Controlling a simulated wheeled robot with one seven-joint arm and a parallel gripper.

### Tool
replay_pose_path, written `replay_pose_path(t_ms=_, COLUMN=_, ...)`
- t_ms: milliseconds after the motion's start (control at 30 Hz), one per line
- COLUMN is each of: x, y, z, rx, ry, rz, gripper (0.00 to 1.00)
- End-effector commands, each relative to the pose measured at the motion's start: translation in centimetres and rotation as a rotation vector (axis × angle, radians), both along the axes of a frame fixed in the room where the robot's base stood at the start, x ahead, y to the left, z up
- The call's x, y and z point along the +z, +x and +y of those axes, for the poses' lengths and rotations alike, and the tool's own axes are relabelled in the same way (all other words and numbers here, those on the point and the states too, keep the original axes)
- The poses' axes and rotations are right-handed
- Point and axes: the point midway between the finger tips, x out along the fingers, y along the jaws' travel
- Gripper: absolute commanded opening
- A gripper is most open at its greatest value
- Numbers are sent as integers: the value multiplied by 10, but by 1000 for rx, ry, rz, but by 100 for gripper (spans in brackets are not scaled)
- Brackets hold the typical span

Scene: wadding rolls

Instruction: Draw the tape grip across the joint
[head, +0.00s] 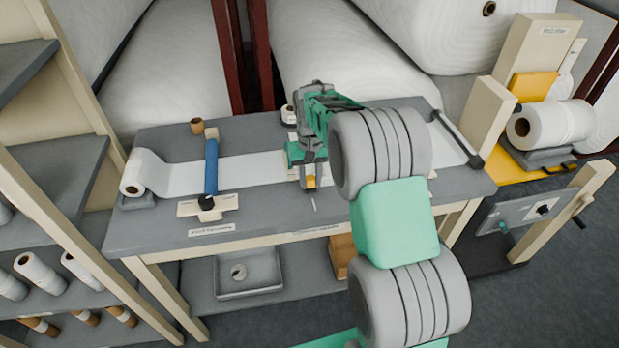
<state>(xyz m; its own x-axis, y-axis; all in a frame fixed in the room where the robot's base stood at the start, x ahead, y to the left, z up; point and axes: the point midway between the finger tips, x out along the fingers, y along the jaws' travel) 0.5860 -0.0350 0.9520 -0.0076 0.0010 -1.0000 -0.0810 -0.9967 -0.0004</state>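A white wadding strip (250,170) lies across the grey bench, running from the roll (145,170) at the left to the right end. My gripper (311,186) points down over the strip near the bench's middle. A small orange-yellow piece, perhaps the tape grip, shows at its tip. I cannot tell whether the fingers hold it or are apart. The joint is not clearly visible; my green and grey arm covers the strip around and right of the gripper.
A blue bar (211,167) with a black knob crosses the strip at left. A brown core (197,126) stands at the bench's back. A dark bar (456,138) lies at the right end. A grey tray (248,287) sits on the lower shelf. The front left bench top is mostly clear.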

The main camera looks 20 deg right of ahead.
Motion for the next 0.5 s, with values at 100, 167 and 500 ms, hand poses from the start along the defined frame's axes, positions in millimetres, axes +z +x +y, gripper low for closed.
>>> replay_pose_path(t_ms=100, x=1, y=1, z=0, rx=0, ry=0, rz=-3, gripper=39)
replay_pose_path(t_ms=167, x=1, y=1, z=0, rx=0, ry=0, rz=-4, gripper=44)
replay_pose_path(t_ms=500, x=4, y=2, z=1, rx=1, ry=-1, rz=-7, gripper=47)
